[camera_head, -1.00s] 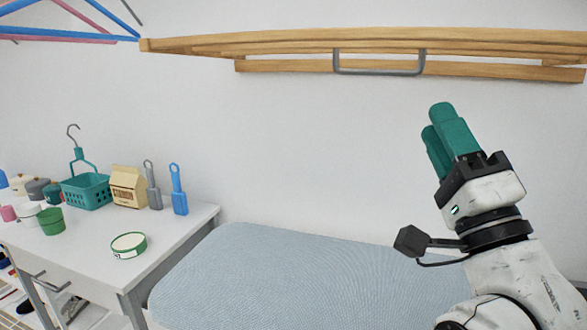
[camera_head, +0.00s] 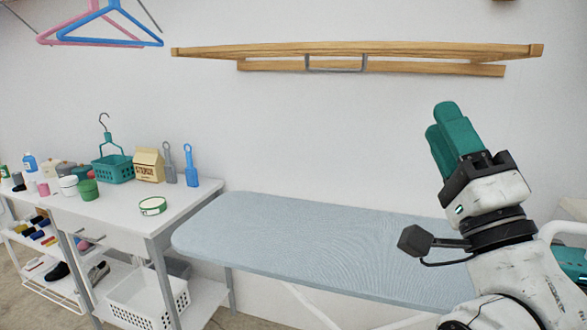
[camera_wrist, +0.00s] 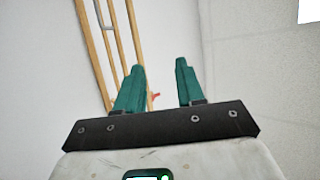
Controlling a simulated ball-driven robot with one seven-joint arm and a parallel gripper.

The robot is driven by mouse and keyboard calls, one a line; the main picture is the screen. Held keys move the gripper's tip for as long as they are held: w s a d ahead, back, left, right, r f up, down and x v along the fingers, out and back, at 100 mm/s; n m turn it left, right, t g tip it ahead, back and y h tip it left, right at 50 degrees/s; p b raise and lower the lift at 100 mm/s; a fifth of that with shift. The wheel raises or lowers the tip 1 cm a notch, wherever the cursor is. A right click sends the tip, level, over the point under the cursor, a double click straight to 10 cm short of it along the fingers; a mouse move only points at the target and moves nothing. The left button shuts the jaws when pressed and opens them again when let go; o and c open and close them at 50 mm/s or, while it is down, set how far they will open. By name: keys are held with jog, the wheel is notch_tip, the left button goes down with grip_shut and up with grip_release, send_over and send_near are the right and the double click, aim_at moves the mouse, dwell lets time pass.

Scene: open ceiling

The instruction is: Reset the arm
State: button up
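My gripper (camera_head: 448,135) is raised at the right of the head view, its green fingers pointing up, well above the ironing board. In the wrist view my gripper (camera_wrist: 158,90) shows two green fingers standing apart with a clear gap and nothing between them. Behind them is the white wall, with the wooden rack's slats at the upper left. No object is held.
A blue-grey ironing board (camera_head: 310,240) lies below my arm. A white table (camera_head: 125,205) at left holds a teal basket (camera_head: 113,168), a carton (camera_head: 149,164), brushes and a round tin (camera_head: 152,206). A wooden rack (camera_head: 360,50) and hangers (camera_head: 105,25) are above.

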jog(key=d+f+n+g+h, duration=0.25)
jog(key=f+g, duration=0.25)
jog(key=f, duration=1)
jog(key=d+f+n+g+h, duration=0.1)
jog(key=f+n+g, duration=0.3)
jog(key=f, duration=1.1)
jog(key=s+d+f+g, duration=0.2)
jog(key=s+f+g, duration=0.35)
jog(key=f, duration=0.45)
jog(key=s+d+f+n+g+h, duration=0.15)
jog(key=s+f+g, duration=0.35)
jog(key=s+f, duration=0.55)
jog(key=s+d+f+n+g+h, duration=0.1)
jog(key=s+d+f+n+g, duration=0.15)
jog(key=s+f+g, duration=0.75)
jog(key=s+r+t+p, duration=0.2)
jog(key=r+p, duration=0.5)
jog(key=r, duration=0.1)
jog(key=s+r+t+p, duration=0.3)
jog(key=r+p, duration=0.4)
jog(key=r, duration=0.1)
jog(key=shift+a+r, duration=0.4)
jog(key=shift+f+n, duration=0.1)
jog(key=shift+n, duration=0.15)
